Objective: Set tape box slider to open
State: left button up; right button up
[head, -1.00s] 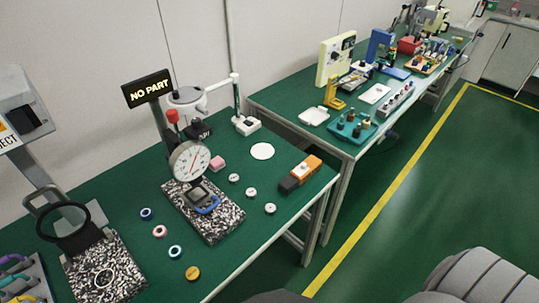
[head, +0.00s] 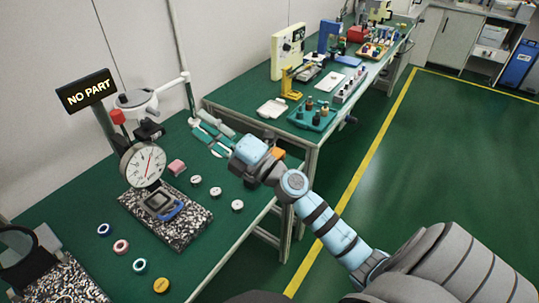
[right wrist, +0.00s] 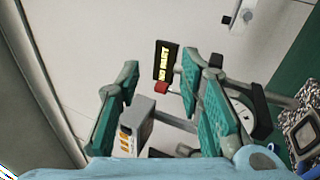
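A small orange box, which may be the tape box, sits near the right edge of the near green bench. Only an orange patch of it (head: 279,154) shows in the head view, behind my right wrist; its slider cannot be made out. My right gripper (head: 204,139) is open and empty above the bench's back right part, its fingers pointing left toward the wall. In the right wrist view my right gripper's teal fingers (right wrist: 163,80) stand apart with nothing between them; the box does not show there. My left gripper is not in view.
A dial gauge (head: 142,163) stands on a speckled base left of my gripper, with a NO PART sign (head: 87,92) behind. Small white rings (head: 216,192) lie between the gauge and the bench edge. A second bench with a teal tray (head: 312,116) lies beyond.

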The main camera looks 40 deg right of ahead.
notch_tip(320, 180, down, 5)
jog(key=w+a+n+g+y, duration=0.2)
jog(key=n+g, duration=0.8)
jog(key=n, duration=0.4)
jog(key=d+f+g+h, duration=0.3)
jog(key=d+h, duration=0.2)
jog(key=d, duration=0.3)
jog(key=s+d+m+g+h, duration=0.1)
jog(key=s+d+g+h, duration=0.15)
jog(key=d, duration=0.45)
jog(key=s+d+m+g+h, duration=0.1)
jog(key=s+d+h, duration=0.15)
jog(key=d, duration=0.35)
jog(key=b+x, duration=0.1)
jog(key=x, duration=0.4)
jog(key=b+x, duration=0.1)
jog(key=x, duration=0.3)
jog(key=b+x, duration=0.1)
jog(key=x, duration=0.4)
jog(key=shift+w+d+f, duration=0.25)
jog(key=shift+w+d, duration=0.05)
jog(key=shift+d, duration=0.05)
grip_shut()
